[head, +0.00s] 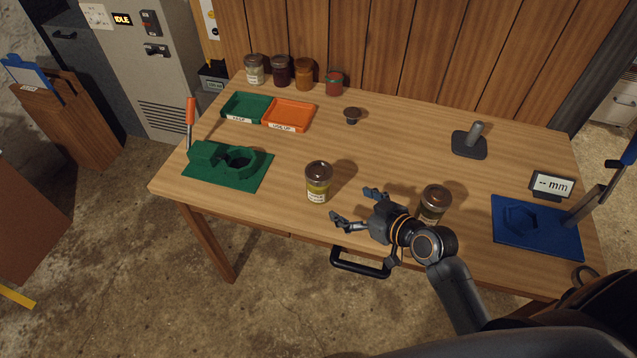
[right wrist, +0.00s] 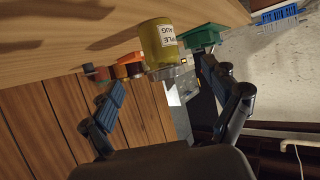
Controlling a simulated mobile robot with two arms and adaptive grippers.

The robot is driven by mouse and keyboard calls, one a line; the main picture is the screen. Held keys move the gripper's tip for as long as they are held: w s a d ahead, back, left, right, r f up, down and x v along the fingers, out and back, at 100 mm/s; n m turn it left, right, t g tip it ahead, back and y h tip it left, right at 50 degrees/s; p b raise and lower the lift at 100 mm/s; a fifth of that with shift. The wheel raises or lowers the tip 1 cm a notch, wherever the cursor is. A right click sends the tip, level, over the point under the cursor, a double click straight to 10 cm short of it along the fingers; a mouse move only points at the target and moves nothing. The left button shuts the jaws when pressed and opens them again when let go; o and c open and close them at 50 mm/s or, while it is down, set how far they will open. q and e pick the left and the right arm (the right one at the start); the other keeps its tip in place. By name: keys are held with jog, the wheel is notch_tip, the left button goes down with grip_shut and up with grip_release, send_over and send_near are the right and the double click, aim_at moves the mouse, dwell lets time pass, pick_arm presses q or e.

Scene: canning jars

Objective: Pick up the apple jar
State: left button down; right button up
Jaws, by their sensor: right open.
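The apple jar (head: 318,187) stands upright near the front middle of the table, with yellow-green contents, a dark lid and a white label. In the right wrist view the apple jar (right wrist: 155,45) appears upside down, its partly readable label facing the camera, ahead between the fingers. My right gripper (head: 354,206) is open and empty, just right of the jar, fingers pointing toward it and apart from it. It also shows in the right wrist view (right wrist: 168,95). My left gripper is not in view.
A second jar (head: 432,200) stands close behind my right gripper. A green fixture (head: 235,180) lies left, a blue fixture (head: 520,240) right. Green (head: 240,104) and orange trays (head: 289,113), several jars, a small dark knob (head: 352,115) and a dark stand (head: 470,146) are farther back.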

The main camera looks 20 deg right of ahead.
aim_at(327, 191)
jog(key=x, duration=0.8)
jog(key=shift+w+a+p, duration=0.1)
jog(key=shift+w+p, duration=0.15)
jog(key=shift+p, duration=0.15)
jog(key=shift+w+a+f, duration=0.1)
jog(key=shift+w+a, duration=0.05)
jog(key=shift+w, duration=0.3)
jog(key=shift+p+x, duration=0.6)
jog(key=shift+x, duration=1.5)
jog(key=shift+c, duration=0.4)
jog(key=c, duration=1.5)
jog(key=shift+c, duration=0.3)
jog(key=shift+r, duration=0.2)
